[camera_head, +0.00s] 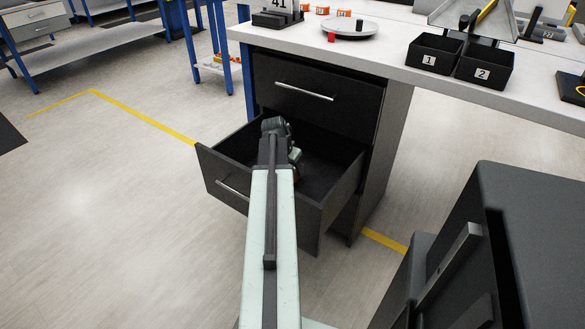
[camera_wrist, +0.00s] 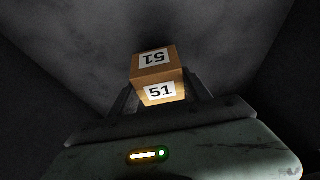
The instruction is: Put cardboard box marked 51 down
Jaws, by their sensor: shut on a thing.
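The cardboard box marked 51 (camera_wrist: 159,78) is brown, with white labels reading 51 on two visible faces. In the wrist view it sits between the two dark fingers of my gripper (camera_wrist: 160,96), which is shut on it. In the head view my arm reaches into the open lower drawer (camera_head: 332,205) of a dark cabinet. My gripper (camera_head: 296,170) is inside the drawer's outline there, and the box is mostly hidden by the arm. The wrist view shows dark grey surfaces around the box. I cannot tell whether the box touches the drawer floor.
The closed upper drawer (camera_head: 310,95) is just behind my arm. A white worktop (camera_head: 400,62) above holds two black bins marked 1 (camera_head: 430,55) and 2 (camera_head: 484,68), and a round grey plate (camera_head: 349,30). Open floor (camera_head: 110,210) lies to the left.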

